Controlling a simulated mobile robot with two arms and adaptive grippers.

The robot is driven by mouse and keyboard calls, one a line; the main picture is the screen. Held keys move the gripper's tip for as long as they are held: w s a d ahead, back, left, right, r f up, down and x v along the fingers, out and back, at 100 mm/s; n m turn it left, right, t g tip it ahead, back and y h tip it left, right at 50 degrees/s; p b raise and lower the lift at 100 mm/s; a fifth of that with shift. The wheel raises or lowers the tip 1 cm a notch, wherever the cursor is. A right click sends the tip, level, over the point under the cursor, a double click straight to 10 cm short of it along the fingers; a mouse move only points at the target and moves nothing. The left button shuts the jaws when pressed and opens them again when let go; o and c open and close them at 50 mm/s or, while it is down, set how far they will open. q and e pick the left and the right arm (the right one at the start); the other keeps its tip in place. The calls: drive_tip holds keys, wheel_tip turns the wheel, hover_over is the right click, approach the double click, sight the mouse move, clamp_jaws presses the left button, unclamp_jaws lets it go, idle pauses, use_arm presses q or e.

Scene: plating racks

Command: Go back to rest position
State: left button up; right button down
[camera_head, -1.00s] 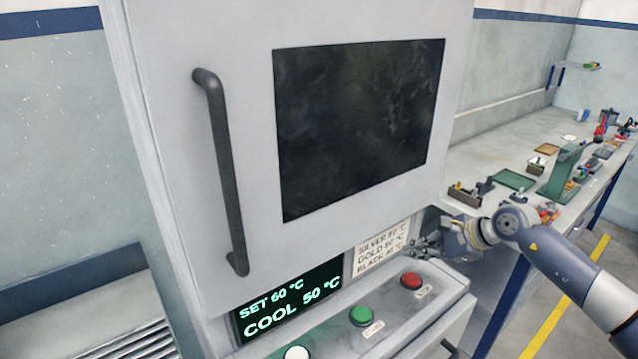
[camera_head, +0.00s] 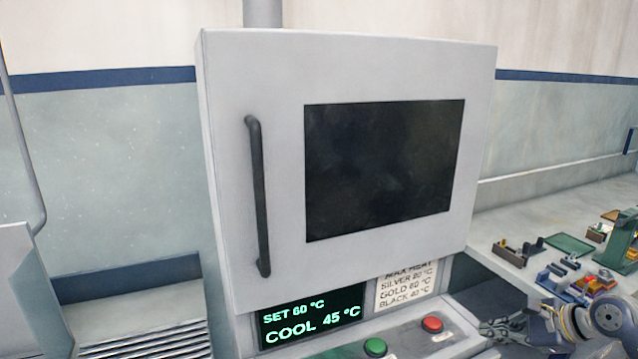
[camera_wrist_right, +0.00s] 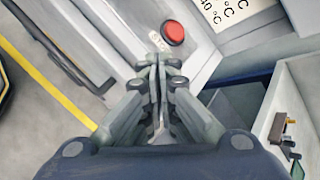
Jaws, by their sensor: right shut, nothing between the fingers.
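My right gripper (camera_head: 505,328) is at the lower right of the head view, beside the right end of the machine's button panel. In the right wrist view its fingers (camera_wrist_right: 158,68) are closed together with nothing between them, near the red button (camera_wrist_right: 173,32). They appear apart from the button. My left gripper is not in view.
The grey machine (camera_head: 240,215) has a shut door with a dark handle (camera_head: 259,200). Its display (camera_head: 312,318) reads SET 60 °C, COOL 45 °C. Red (camera_head: 432,324) and green (camera_head: 375,347) buttons sit below. A cluttered bench (camera_head: 500,218) stands to the right.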

drive_tip(key=a+r+m+t+y, duration=0.3)
drive_tip(key=a+r+m+t, duration=0.1)
drive_tip(key=a+m, duration=0.4)
drive_tip(key=a+r+m+t+y, duration=0.3)
drive_tip(key=a+r+m+t, duration=0.15)
drive_tip(key=a, duration=0.45)
drive_tip(key=s+d+f+m+g+h, duration=0.1)
drive_tip(key=s+d+f+m+h, duration=0.45)
drive_tip(key=m, duration=0.85)
drive_tip(key=s+d+f+m+g+h, duration=0.2)
drive_tip(key=s+f+m+h, duration=0.55)
drive_tip(key=m, duration=0.75)
drive_tip(key=s+a+f+m+g+y, duration=0.1)
drive_tip(key=s+a+f+m+g, duration=0.35)
drive_tip(key=s+f, duration=0.4)
drive_tip(key=s+a+f+m+g+y, duration=0.1)
drive_tip(key=s+a+f+m+g, duration=0.3)
drive_tip(key=s, duration=0.8)
wheel_tip(320, 180, down, 26)
drive_tip(key=d+g, duration=0.1)
drive_tip(key=g, duration=0.1)
drive_tip(key=s+d+f+g, duration=0.1)
drive_tip(key=s+d+f, duration=0.2)
drive_tip(key=s+f, duration=1.4)
drive_tip(key=shift+s+d+n+g, duration=0.2)
drive_tip(key=shift+s+n+g, duration=0.1)
drive_tip(key=shift+s, duration=0.3)
